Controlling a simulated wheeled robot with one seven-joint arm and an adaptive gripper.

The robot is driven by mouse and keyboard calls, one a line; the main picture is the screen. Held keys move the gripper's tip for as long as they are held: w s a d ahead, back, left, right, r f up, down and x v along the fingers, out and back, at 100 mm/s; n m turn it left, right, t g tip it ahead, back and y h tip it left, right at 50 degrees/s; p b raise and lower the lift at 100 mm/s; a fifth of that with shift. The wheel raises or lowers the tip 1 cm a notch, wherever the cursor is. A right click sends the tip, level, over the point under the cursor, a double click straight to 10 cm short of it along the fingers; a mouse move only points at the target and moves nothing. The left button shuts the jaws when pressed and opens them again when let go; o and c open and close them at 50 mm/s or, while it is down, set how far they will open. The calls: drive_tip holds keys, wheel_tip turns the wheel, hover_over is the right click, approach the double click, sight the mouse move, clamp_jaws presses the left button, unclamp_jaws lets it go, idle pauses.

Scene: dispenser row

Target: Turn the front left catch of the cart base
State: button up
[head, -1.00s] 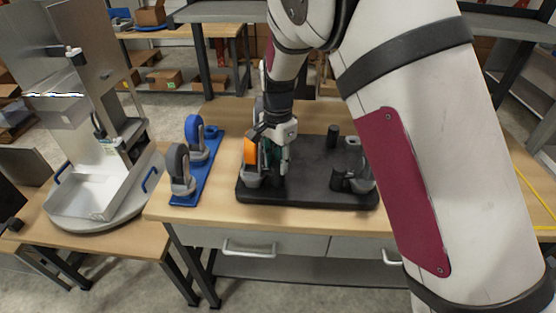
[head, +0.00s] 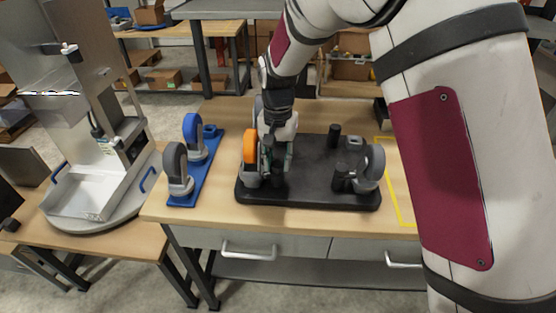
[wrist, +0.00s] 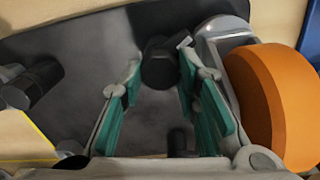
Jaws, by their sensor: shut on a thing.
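The cart base (head: 310,190) is a black plate lying on the wooden bench. An orange caster wheel (head: 250,147) in a grey housing stands upright at its front left corner. The front left catch (wrist: 160,66) is a short black knob with a small lever, right beside that housing. My gripper (head: 272,165) points down over the front left of the plate. In the wrist view, its teal-padded fingers (wrist: 158,85) stand on either side of the catch and are shut on it. In the head view the fingers largely hide the catch.
A grey caster (head: 374,162) and another black catch (head: 342,172) stand at the front right of the plate. A black post (head: 334,132) rises near its back. A blue rack (head: 205,178) with two casters stands to the left. The bench right of the plate looks clear.

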sight(277, 163)
drive_tip(key=n+b, duration=0.1)
drive_tip(key=n, duration=0.4)
drive_tip(key=shift+w+n, duration=0.1)
drive_tip(key=shift+n, duration=0.2)
drive_tip(key=n+b, duration=0.1)
drive_tip(key=n, duration=0.4)
drive_tip(key=shift+r+b, duration=0.1)
drive_tip(key=shift+b, duration=0.25)
drive_tip(key=shift+n, duration=0.3)
drive_tip(key=o, duration=0.9)
wheel_tip(277, 163, up, 12)
